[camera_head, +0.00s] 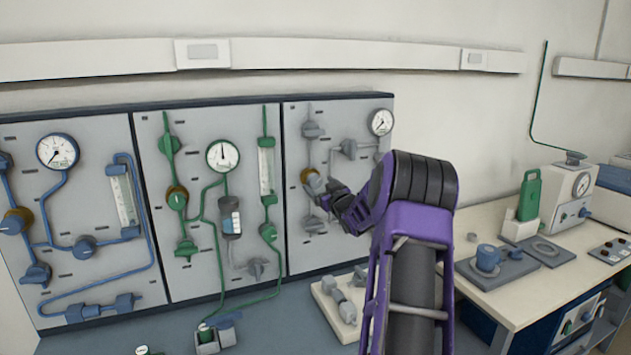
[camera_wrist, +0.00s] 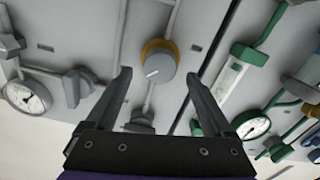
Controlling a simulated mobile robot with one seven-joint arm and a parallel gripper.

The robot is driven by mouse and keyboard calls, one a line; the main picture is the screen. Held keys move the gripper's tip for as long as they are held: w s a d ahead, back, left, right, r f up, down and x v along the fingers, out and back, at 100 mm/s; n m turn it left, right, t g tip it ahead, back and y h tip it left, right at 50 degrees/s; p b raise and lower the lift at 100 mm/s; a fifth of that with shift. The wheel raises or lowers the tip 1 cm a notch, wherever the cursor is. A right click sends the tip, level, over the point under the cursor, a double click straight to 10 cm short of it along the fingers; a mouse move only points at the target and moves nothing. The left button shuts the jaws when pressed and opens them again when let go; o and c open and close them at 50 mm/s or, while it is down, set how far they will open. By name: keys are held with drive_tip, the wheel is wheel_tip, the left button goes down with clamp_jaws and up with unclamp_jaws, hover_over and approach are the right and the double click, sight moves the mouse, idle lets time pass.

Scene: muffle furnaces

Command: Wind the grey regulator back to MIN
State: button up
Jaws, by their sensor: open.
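The grey regulator (camera_head: 308,176) is a round knob with a brass-coloured collar on the right-hand grey panel. In the wrist view the regulator (camera_wrist: 158,66) shows its grey face with a short pale pointer mark; I cannot read any MIN marking. My gripper (camera_wrist: 158,77) is open, with one finger to each side of the knob in that view. The knob appears beyond the fingertips; I cannot tell whether they touch it. In the head view my gripper (camera_head: 322,192) is close in front of the panel and partly covers the knob's lower right.
Grey valves (camera_head: 312,130) sit above the regulator and a round gauge (camera_head: 381,122) at upper right. The middle panel carries green pipework (camera_head: 222,180), the left one blue. Loose grey fittings lie on a pale tray (camera_head: 325,298) below. A bench (camera_head: 490,262) stands to the right.

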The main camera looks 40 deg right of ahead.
sight(316, 182)
drive_tip(key=shift+x, duration=1.95)
drive_tip(key=c, duration=1.4)
